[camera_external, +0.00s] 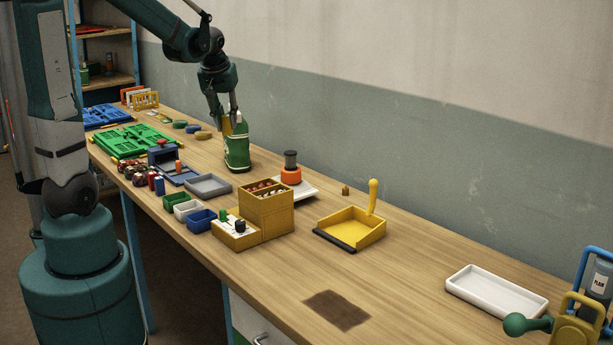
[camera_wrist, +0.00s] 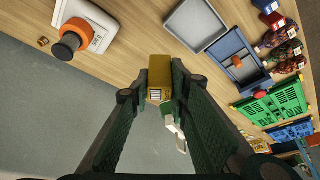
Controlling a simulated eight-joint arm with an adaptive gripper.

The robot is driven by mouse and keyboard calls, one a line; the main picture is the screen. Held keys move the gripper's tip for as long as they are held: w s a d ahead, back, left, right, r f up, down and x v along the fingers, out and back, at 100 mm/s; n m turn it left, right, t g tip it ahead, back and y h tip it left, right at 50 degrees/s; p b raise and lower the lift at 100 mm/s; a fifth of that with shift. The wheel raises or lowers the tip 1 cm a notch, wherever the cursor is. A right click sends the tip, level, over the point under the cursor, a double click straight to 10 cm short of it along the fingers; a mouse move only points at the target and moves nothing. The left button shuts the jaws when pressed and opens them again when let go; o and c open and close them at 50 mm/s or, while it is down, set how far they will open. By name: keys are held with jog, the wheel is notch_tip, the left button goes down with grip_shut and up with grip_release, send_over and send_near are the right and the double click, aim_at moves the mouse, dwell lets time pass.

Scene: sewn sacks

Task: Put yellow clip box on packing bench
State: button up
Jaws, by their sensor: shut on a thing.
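A yellow box (camera_wrist: 160,76) with a pale label sits between the two dark green fingers of my gripper (camera_wrist: 156,96) in the wrist view. My gripper is shut on it. In the external view my gripper (camera_external: 233,130) points down over the far middle of the wooden packing bench (camera_external: 410,245), and a little yellow shows between its fingers. A green and white shape shows at its lower end; I cannot tell whether it is part of the fingers or a separate thing. The gap between box and bench is not clear.
Near my gripper stand an orange and black knob on a white base (camera_external: 291,175) and a grey tray (camera_external: 208,186). A yellow organizer (camera_external: 266,215), a yellow dustpan (camera_external: 352,228) and a white tray (camera_external: 496,291) stand to the right. Bare wood lies between them.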

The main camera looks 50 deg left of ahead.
jog(key=s+a+f+n+g+y, duration=0.1)
jog(key=s+a+n+g, duration=0.1)
jog(key=s+a+n, duration=0.6)
jog(key=s+a+n+g+y, duration=0.1)
jog(key=s+a+n, duration=0.15)
jog(key=s, duration=0.95)
notch_tip(320, 180, down, 11)
jog(key=shift+w+a, duration=0.25)
jog(key=shift+a, duration=0.1)
jog(key=shift+m+b, duration=0.25)
jog(key=shift+b, duration=0.05)
jog(key=shift+f+b, duration=0.45)
jog(key=shift+f, duration=2.45)
jog(key=shift+f+b, duration=0.35)
jog(key=shift+f, duration=1.75)
jog(key=shift+f, duration=0.15)
